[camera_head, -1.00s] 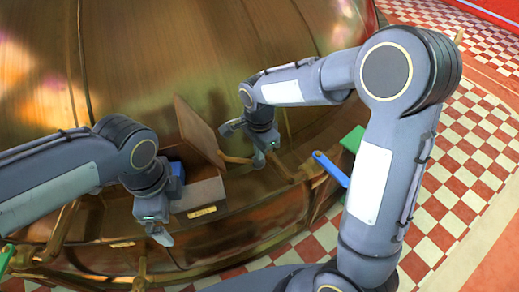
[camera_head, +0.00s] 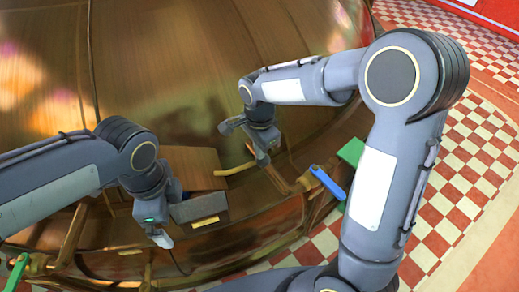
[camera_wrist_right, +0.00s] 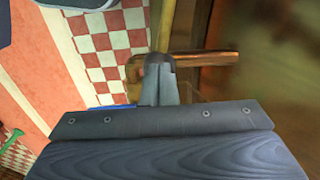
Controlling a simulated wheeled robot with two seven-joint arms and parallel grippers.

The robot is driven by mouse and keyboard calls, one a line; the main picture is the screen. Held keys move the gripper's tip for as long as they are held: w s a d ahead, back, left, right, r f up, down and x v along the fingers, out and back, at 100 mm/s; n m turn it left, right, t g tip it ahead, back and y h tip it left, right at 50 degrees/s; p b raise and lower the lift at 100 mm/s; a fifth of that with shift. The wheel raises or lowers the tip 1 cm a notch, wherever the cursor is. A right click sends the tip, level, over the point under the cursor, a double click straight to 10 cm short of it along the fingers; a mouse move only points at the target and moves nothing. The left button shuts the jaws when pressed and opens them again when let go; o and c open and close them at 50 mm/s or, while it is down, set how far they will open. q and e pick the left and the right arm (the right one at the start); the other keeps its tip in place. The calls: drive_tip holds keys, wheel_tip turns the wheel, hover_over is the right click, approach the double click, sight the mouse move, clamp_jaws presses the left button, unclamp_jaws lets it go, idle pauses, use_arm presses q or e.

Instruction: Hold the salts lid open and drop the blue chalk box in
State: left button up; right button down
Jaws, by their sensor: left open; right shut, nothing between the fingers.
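The salts box is a grey bin (camera_head: 190,210) with a small yellowish label, on the copper kettle's side in the head view. Its brown lid (camera_head: 195,165) appears to lie flat over the top. The blue chalk box is not visible now; I cannot see inside the bin. My left gripper (camera_head: 162,238) is open, just left of and in front of the bin, with nothing seen in it. My right gripper (camera_head: 262,158) is shut and empty, right of the lid and apart from it. Its closed fingers also show in the right wrist view (camera_wrist_right: 158,75).
The large curved copper kettle (camera_head: 200,70) fills the back. A wooden bar (camera_head: 240,168) sticks out right of the lid. A blue bar (camera_head: 328,182) and a green block (camera_head: 351,152) are farther right. Red and white checkered floor (camera_head: 480,130) lies beyond.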

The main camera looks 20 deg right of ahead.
use_arm(q)
wheel_tip(320, 180, up, 7)
drive_tip(key=p, duration=0.6)
use_arm(e)
wheel_tip(320, 180, up, 9)
drive_tip(key=shift+f, duration=0.2)
drive_tip(key=shift+d, duration=0.1)
use_arm(q)
drive_tip(key=s+a+r+n+t+h, duration=0.1)
drive_tip(key=s+a+n+t+h, duration=0.1)
drive_tip(key=a+n, duration=0.4)
drive_tip(key=s+a+n+t+h, duration=0.1)
drive_tip(key=s+a+n+t, duration=0.2)
drive_tip(key=n, duration=1.3)
drive_tip(key=s+a, duration=0.2)
drive_tip(key=a, duration=0.2)
drive_tip(key=shift+r+t+h, duration=0.3)
drive_tip(key=shift+r+h, duration=0.05)
drive_tip(key=shift+h, duration=0.05)
use_arm(e)
drive_tip(key=s+d+r+n+t+y, duration=0.1)
drive_tip(key=s+r+n+t+y, duration=0.1)
drive_tip(key=s+n, duration=0.4)
drive_tip(key=s+d+r+n+t+y, duration=0.1)
drive_tip(key=s+r+n, duration=0.4)
drive_tip(key=s, duration=1)
drive_tip(key=d+n+t, duration=0.1)
drive_tip(key=n+t, duration=0.1)
drive_tip(key=shift+d+n+t+y, duration=0.3)
drive_tip(key=shift+y, duration=0.1)
